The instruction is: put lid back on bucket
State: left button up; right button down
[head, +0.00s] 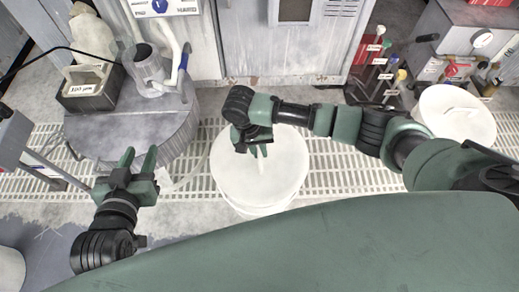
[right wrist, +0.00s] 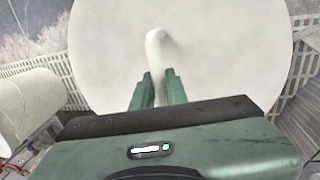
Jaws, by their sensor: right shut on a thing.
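The round white lid (head: 240,182) is in the middle of the head view, with a bar-like handle on its top. In the right wrist view the lid (right wrist: 215,50) fills most of the picture and its handle (right wrist: 156,48) runs up from between the fingers. My right gripper (head: 256,150) is shut on the handle; its fingers (right wrist: 158,88) also show in the right wrist view. The white bucket (head: 258,209) shows only as a strip below the lid's near edge. I cannot tell whether the lid is seated. My left gripper (head: 139,160) is open and empty, to the left.
A grey round platen table (head: 125,135) with a metal cup (head: 149,68) and a labelled box (head: 91,88) stands at left. Another white bucket (head: 455,115) stands at right, near levers and a gauge machine. White floor grating (head: 330,165) lies around the middle.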

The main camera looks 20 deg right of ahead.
pick_arm(q)
jog(key=shift+w+r, duration=0.15)
jog(key=shift+r, duration=0.1)
pick_arm(e)
jog(key=shift+f, duration=0.55)
jog(key=c, duration=1.3)
grip_release()
jog(key=shift+c, duration=0.2)
pick_arm(q)
jog(key=shift+d+r, duration=0.1)
